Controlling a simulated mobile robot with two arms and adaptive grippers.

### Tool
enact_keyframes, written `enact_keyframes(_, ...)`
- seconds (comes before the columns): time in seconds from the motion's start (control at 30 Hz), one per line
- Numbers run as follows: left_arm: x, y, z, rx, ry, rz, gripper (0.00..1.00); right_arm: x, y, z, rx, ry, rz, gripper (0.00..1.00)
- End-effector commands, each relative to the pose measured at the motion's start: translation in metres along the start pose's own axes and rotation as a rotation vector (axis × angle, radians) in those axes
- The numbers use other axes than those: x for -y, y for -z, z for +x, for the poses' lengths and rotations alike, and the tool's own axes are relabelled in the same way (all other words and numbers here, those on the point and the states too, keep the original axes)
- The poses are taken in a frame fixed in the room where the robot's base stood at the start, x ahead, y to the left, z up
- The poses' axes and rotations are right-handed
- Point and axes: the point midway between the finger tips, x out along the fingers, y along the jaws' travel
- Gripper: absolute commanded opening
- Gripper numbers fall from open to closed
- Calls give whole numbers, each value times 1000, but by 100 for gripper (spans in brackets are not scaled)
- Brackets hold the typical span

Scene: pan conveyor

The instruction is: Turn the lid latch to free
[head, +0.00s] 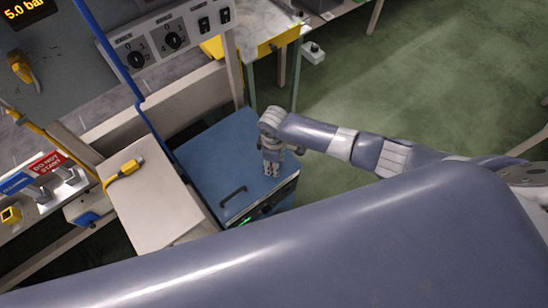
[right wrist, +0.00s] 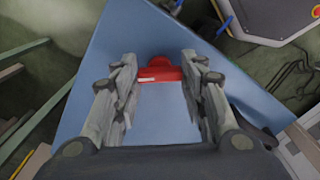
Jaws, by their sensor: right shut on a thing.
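The lid latch (right wrist: 162,73) is a small red knob with a flat bar, on a blue lid (right wrist: 112,45). The lid (head: 205,150) also shows in the head view as the flat top of a box, apparently lying shut. My right gripper (right wrist: 158,62) reaches down to the lid, its two fingers on either side of the latch and shut on it. In the head view my right gripper (head: 271,171) is over the lid's right part and hides the latch. My left gripper is in neither view.
A black handle (head: 232,194) stands on the lid near its front edge. A control panel with knobs (head: 172,40) is behind.

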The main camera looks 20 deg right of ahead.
Motion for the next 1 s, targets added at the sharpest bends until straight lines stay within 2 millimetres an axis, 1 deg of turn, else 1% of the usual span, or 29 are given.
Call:
enact_keyframes(0.03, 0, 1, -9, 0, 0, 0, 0, 2, -1, -3, 3, 5, 47, 16)
enact_keyframes(0.1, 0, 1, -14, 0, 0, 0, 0, 3, 0, -3, 3, 6, 113, 16)
enact_keyframes(0.5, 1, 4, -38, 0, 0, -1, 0, 2, 0, -2, 2, 4, 456, 16)
enact_keyframes(0.7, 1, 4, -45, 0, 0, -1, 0, 2, 0, -1, 2, 3, 572, 16)
enact_keyframes(1.0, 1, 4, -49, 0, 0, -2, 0, 1, 0, 0, 2, 2, 656, 16)
